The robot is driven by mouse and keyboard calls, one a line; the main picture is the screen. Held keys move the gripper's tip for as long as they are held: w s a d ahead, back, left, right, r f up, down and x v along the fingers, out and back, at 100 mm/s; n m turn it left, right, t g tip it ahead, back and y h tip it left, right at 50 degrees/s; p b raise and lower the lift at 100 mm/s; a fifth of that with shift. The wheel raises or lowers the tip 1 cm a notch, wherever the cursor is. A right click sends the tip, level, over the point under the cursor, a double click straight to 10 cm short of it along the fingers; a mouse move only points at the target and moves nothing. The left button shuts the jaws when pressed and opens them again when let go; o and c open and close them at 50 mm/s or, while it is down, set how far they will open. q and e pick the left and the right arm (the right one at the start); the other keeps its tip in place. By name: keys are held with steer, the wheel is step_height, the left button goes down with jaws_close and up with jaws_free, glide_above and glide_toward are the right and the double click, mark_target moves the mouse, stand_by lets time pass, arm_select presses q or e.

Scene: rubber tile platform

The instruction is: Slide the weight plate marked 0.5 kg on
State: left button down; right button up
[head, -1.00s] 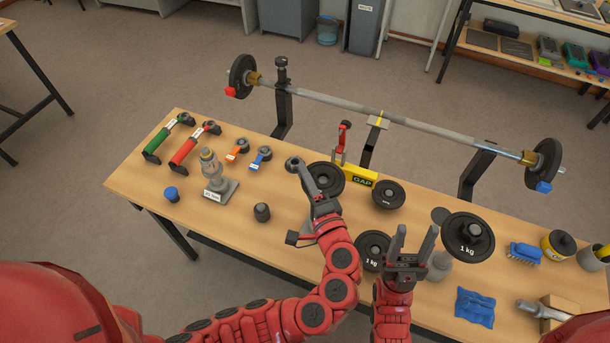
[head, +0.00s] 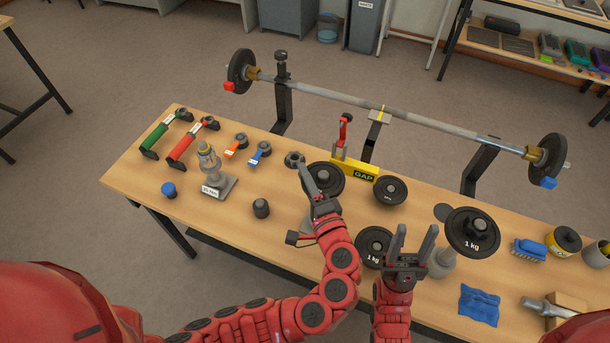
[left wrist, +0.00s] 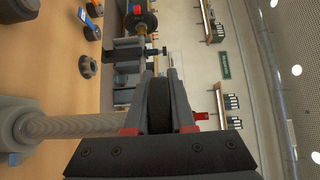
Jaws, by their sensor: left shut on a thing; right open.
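My left gripper (head: 314,186) is shut on the edge of a dark round plate (head: 323,179), which lies roughly flat. In the left wrist view the plate (left wrist: 160,105) shows edge-on between the fingers; no marking is readable on it. A smaller black plate (head: 390,190) lies to its right, its lettering too small to read. Two plates marked 1 kg are the near one (head: 374,245) and the larger right one (head: 472,232). The barbell (head: 410,122) rests on stands behind the table, with a plate at each end. My right gripper (head: 411,240) is open and empty.
A yellow GAP block (head: 362,171) with a red lever stands behind the held plate. Green and red handled tools (head: 190,145) lie at the left.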

arm_select(q)
steer(key=shift+f+b, duration=0.55)
steer(key=shift+f, duration=0.05)
steer(key=c, duration=1)
jaws_free()
steer(key=shift+c, duration=0.2)
steer(key=o, duration=0.4)
steer(key=shift+c, duration=0.2)
steer(key=b+v, duration=0.4)
steer(key=v, duration=1.3)
steer(key=shift+s+d, duration=0.15)
steer(key=shift+s, duration=0.05)
